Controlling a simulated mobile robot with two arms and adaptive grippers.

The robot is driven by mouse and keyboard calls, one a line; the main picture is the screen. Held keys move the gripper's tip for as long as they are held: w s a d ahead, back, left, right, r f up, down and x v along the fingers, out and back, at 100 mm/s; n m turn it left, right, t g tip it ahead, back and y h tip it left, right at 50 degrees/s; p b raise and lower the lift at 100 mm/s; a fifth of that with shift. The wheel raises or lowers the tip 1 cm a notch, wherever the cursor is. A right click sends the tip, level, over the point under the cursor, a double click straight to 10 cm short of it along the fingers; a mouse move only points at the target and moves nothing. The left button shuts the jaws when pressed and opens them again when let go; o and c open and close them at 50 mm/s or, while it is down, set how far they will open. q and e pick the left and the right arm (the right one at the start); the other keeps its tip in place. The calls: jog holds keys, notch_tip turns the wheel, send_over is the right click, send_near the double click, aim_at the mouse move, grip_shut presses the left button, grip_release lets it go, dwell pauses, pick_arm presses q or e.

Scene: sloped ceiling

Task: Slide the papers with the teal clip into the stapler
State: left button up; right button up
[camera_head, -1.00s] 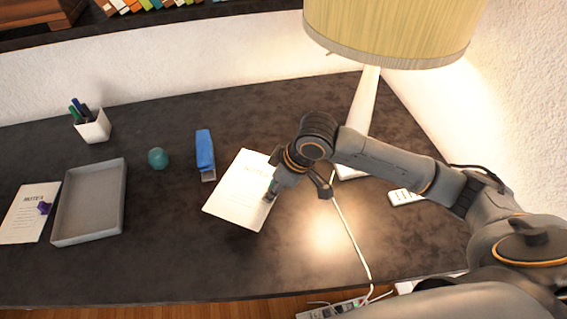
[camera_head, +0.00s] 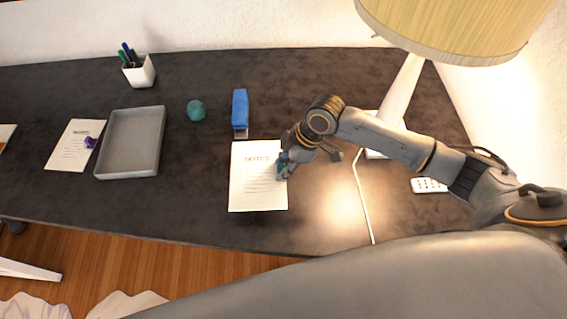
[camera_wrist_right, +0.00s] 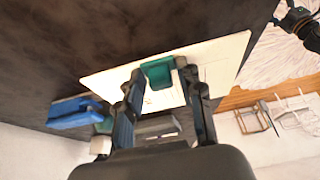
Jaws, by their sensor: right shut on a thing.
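The white papers headed "NOTES" (camera_head: 257,190) are in front of the blue stapler (camera_head: 240,105), their top edge close to its front end. I cannot tell whether the edge is inside the stapler's mouth. The teal clip (camera_wrist_right: 157,72) sits on the papers' right edge. My right gripper (camera_head: 284,168) is shut on the clip, its fingers on either side in the right wrist view. Whether the papers touch the desk is unclear. The stapler also shows in the right wrist view (camera_wrist_right: 75,113).
A small teal round object (camera_head: 196,110) stands left of the stapler. Further left are a grey tray (camera_head: 128,176), other papers with a purple clip (camera_head: 68,150) and a white pen cup (camera_head: 140,72). A lamp (camera_head: 402,90) and its cord are at right.

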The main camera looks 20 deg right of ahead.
jog(key=shift+r, duration=0.1)
jog(key=shift+f+b, duration=1.55)
jog(key=shift+f, duration=1.4)
jog(key=shift+w+d+r+b, duration=0.1)
jog(key=shift+w+d+b, duration=0.15)
jog(key=shift+w, duration=0.5)
jog(key=shift+w+d+b, duration=0.15)
jog(key=shift+w+b, duration=0.1)
jog(key=shift+w, duration=0.5)
jog(key=shift+w+d+b, duration=0.35)
jog(key=shift+w+b, duration=0.3)
jog(key=shift+w, duration=0.65)
jog(key=shift+w+d+b, duration=0.35)
jog(key=shift+w+b, duration=0.3)
jog(key=shift+w, duration=0.6)
jog(key=shift+w+d+b, duration=0.35)
jog(key=shift+w+b, duration=0.3)
jog(key=shift+w, duration=0.65)
